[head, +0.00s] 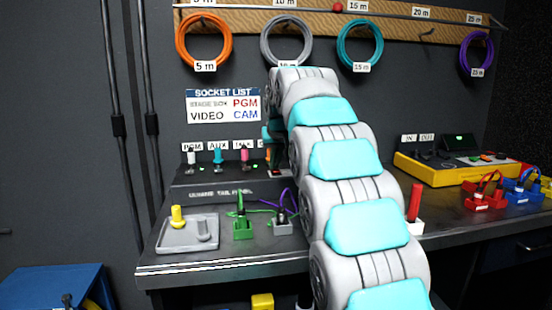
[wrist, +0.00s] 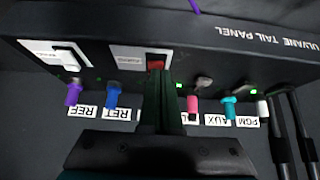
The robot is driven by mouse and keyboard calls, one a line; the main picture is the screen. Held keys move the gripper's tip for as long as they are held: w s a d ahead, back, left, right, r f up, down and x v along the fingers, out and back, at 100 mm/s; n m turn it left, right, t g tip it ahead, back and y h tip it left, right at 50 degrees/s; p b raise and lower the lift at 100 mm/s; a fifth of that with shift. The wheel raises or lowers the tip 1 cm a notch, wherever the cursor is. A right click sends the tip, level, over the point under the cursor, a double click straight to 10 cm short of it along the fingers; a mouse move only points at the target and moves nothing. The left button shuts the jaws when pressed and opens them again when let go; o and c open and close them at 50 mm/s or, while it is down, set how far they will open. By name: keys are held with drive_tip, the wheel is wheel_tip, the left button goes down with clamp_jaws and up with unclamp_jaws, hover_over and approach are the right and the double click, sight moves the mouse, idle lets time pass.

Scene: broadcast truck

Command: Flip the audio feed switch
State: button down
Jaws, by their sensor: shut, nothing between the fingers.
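The dark tail panel (wrist: 215,45) appears upside down in the wrist view. It carries a red switch (wrist: 156,64) on a white-labelled plate and a white switch (wrist: 72,60) on another plate to its left.
Pink (wrist: 193,104), teal (wrist: 228,107), blue (wrist: 112,97) and purple (wrist: 73,94) plugs sit in the panel close to my gripper. A grey tray (head: 178,238) and a green connector (head: 243,228) are on the bench (head: 215,262) before it. A yellow case (head: 425,172) stands right.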

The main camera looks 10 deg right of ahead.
idle(0.3)
drive_tip(key=shift+s+f+t+b, duration=0.15)
drive_tip(key=shift+f+t+b, duration=0.15)
drive_tip(key=shift+f+b, duration=0.6)
drive_tip(key=shift+r, duration=0.65)
drive_tip(key=shift+w+r+p, duration=0.4)
drive_tip(key=shift+w+p, duration=0.2)
drive_tip(key=shift+w, duration=0.15)
drive_tip(key=shift+r, duration=0.1)
